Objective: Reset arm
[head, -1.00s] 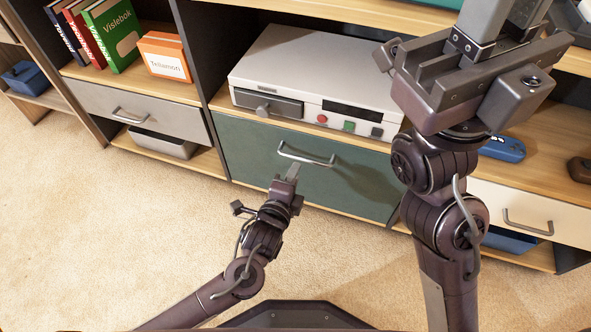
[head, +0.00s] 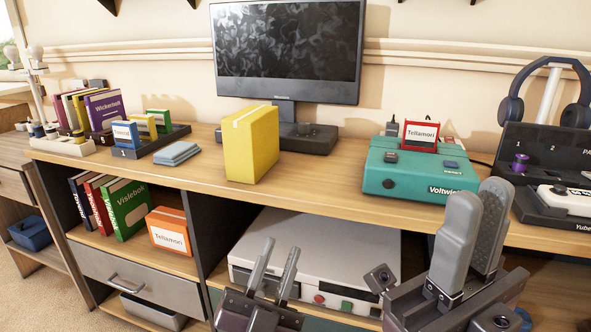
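My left gripper (head: 277,262) is at the bottom middle of the head view. Its two thin grey fingers point up and stand apart with nothing between them, in front of the white device on the shelf. My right gripper (head: 480,218) is larger and closer, at the lower right. Its two broad grey fingers point up with a gap between them, and the textured inner face of one shows. It is empty and overlaps the desk's front edge in the picture. Most of both arms is below the picture.
The wooden desk top (head: 330,187) holds a monitor (head: 287,50), a yellow box (head: 251,145), a teal device (head: 415,178) and headphones (head: 545,85). Below, books (head: 125,205), a grey drawer (head: 140,280) and a white device (head: 330,250) fill the shelving.

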